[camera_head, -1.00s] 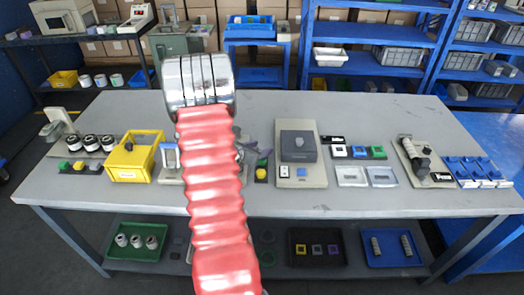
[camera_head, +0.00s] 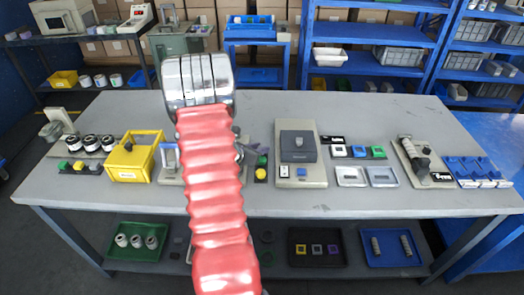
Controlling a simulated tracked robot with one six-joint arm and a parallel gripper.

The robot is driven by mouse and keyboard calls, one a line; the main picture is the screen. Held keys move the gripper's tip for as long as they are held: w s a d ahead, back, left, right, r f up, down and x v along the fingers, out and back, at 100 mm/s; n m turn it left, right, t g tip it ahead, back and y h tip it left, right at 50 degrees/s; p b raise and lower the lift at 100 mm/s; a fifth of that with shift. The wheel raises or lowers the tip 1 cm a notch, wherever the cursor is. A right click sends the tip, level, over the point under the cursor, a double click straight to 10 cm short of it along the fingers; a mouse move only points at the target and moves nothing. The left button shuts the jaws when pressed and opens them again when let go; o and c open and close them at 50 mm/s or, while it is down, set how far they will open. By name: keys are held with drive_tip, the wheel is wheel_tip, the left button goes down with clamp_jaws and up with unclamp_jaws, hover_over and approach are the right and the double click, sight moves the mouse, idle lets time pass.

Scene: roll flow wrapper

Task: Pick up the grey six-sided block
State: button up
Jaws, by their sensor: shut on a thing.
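My red ribbed arm covers the middle of the bench. Only a dark grey edge of my gripper (camera_head: 240,152) shows at the arm's right side. It is shut on the grey six-sided block, which is mostly hidden behind the arm. A green block (camera_head: 262,161) and a yellow block (camera_head: 260,174) stand on the bench just right of the gripper.
A yellow box (camera_head: 132,158) stands left of the arm on the grey bench (camera_head: 340,110). A beige device (camera_head: 299,165) stands to the right. Small framed parts (camera_head: 357,151) lie beyond it. The rear of the bench is clear.

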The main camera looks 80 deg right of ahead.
drive_tip(key=shift+c, duration=0.7)
drive_tip(key=shift+r, duration=0.15)
wheel_tip(320, 180, up, 10)
drive_tip(key=shift+w, duration=0.1)
idle(0.5)
drive_tip(key=w+a+r+n+t, duration=0.1)
drive_tip(key=w+a+r, duration=0.1)
drive_tip(key=w+r, duration=0.3)
drive_tip(key=w+a+n+t, duration=0.4)
drive_tip(key=w+a, duration=0.7)
drive_tip(key=w, duration=0.3)
drive_tip(key=w+a+n+t, duration=0.45)
drive_tip(key=w+a, duration=0.65)
drive_tip(key=w, duration=0.3)
drive_tip(key=w+a+f+n+t+y, duration=0.1)
drive_tip(key=w+a+n+t+y, duration=0.1)
drive_tip(key=a, duration=1.1)
drive_tip(key=w+a+n+t+y, duration=0.2)
drive_tip(key=w+a+n+y, duration=0.1)
drive_tip(key=a, duration=1)
drive_tip(key=w+a+f+n+t+y, duration=0.1)
drive_tip(key=w+a+n, duration=0.3)
drive_tip(key=a, duration=0.9)
drive_tip(key=shift+f+t+y, duration=0.35)
drive_tip(key=shift+t+y, duration=0.4)
drive_tip(key=shift+y, duration=0.15)
